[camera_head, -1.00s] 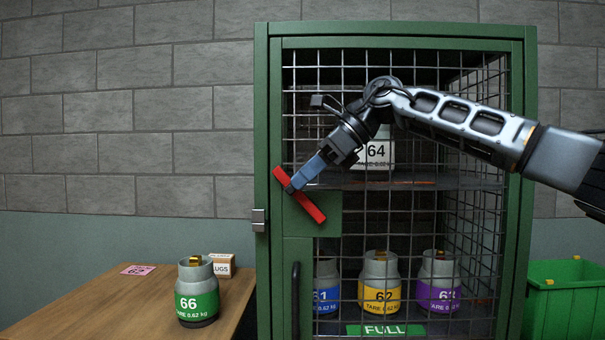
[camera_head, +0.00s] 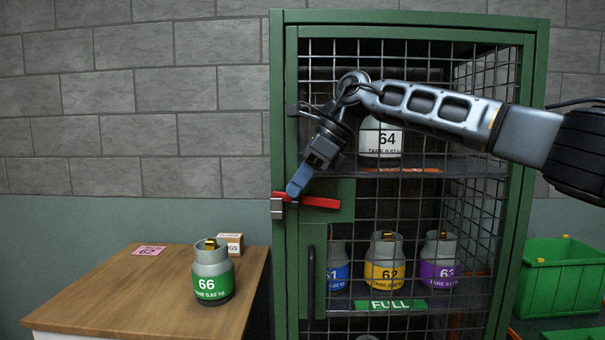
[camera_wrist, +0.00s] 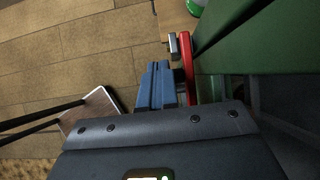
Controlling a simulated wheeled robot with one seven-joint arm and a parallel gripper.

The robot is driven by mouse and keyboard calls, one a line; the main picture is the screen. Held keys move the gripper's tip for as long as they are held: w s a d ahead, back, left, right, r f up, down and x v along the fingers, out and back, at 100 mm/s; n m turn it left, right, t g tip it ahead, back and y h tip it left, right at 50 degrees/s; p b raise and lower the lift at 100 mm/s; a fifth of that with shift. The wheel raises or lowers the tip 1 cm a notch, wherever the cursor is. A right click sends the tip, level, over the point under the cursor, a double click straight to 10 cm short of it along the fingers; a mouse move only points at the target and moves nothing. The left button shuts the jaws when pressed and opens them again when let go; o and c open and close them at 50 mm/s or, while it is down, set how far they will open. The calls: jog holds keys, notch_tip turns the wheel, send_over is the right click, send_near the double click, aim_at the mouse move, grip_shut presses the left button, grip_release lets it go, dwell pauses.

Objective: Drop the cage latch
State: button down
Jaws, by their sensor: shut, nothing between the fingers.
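The red latch bar (camera_head: 318,202) lies nearly level across the left edge of the green cage door, its left end at the metal keeper (camera_head: 278,207) on the frame. My gripper (camera_head: 293,192) is shut and empty, its blue fingers at the left part of the bar, seeming to touch it from above. In the wrist view the blue fingers (camera_wrist: 158,85) are together beside the red latch (camera_wrist: 187,68), with the keeper (camera_wrist: 173,45) just beyond. Whether they press on the bar cannot be told. The cage door (camera_head: 330,225) looks shut, with a dark vertical handle (camera_head: 311,283).
Inside the cage stand cylinders 64 (camera_head: 380,140), 62 (camera_head: 384,268), 63 (camera_head: 438,262) and a blue one (camera_head: 337,270). Left, a wooden table (camera_head: 130,300) bears green cylinder 66 (camera_head: 212,275), a small box (camera_head: 231,241) and a pink card (camera_head: 149,251). A green bin (camera_head: 565,280) stands right.

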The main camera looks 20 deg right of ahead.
aim_at(300, 200)
jog(key=shift+w+a+f, duration=0.1)
jog(key=shift+a+f, duration=0.1)
jog(key=shift+f, duration=0.1)
dwell(0.4)
jog(key=shift+r+p, duration=0.5)
jog(key=shift+r, duration=0.1)
notch_tip(300, 200, up, 13)
jog(key=shift+d+p, duration=0.35)
jog(key=shift+p, duration=0.05)
jog(key=shift+f, duration=0.15)
